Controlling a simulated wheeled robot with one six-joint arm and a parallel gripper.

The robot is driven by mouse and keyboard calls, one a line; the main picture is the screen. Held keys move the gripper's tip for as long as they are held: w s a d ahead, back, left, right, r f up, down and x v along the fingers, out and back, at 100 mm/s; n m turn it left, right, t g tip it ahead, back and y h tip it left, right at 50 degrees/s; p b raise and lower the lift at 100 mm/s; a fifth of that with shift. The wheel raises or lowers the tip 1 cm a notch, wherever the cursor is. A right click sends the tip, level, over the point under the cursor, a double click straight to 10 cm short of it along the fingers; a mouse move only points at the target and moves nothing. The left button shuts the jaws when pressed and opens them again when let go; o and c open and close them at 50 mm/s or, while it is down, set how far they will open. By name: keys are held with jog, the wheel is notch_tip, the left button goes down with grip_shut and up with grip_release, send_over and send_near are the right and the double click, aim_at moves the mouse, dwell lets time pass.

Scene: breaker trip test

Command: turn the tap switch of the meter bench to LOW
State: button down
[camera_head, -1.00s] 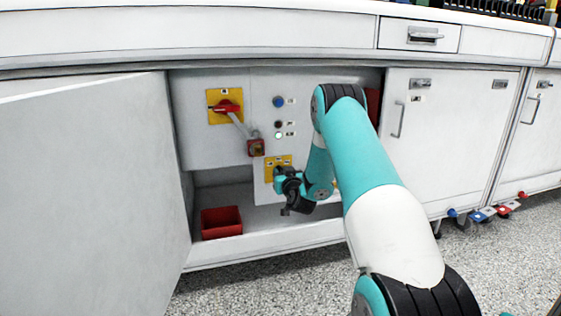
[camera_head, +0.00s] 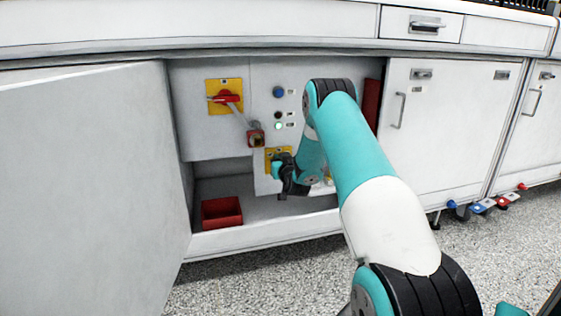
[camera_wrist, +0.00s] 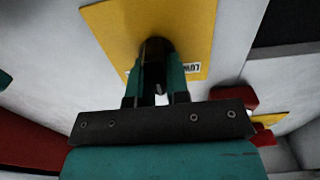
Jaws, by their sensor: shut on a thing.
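The tap switch is a black knob (camera_wrist: 157,47) on a yellow plate (camera_wrist: 195,25) in the wrist view. My gripper (camera_wrist: 156,80) is shut on the knob, one teal finger on either side. A partly covered label starting "LOW" (camera_wrist: 192,68) shows on the plate to the right of the knob. It looks turned over in this view. In the head view the plate (camera_head: 271,153) is low on the panel of the meter bench (camera_head: 210,140), and my gripper (camera_head: 279,170) covers most of it and the knob. The knob's exact pointing direction cannot be read.
A blue button (camera_head: 278,92) and small lamps are above. An open door (camera_head: 90,180) stands left. A red bin (camera_head: 221,212) sits below.

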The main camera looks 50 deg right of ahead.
jog(key=shift+n, duration=0.3)
jog(key=n, duration=0.1)
jog(key=n+b, duration=0.1)
jog(key=n, duration=0.1)
jog(key=n+b, duration=0.1)
jog(key=shift+w+a+f+n, duration=0.15)
jog(key=shift+a+n, duration=0.1)
jog(key=shift+n, duration=0.05)
jog(key=n+b, duration=0.1)
jog(key=n, duration=0.1)
jog(key=n+b, duration=0.1)
jog(key=n, duration=0.1)
jog(key=shift+w+a+f+n, duration=0.1)
jog(key=shift+a+n, duration=0.05)
jog(key=shift+n, duration=0.15)
jog(key=c, duration=1.1)
grip_release()
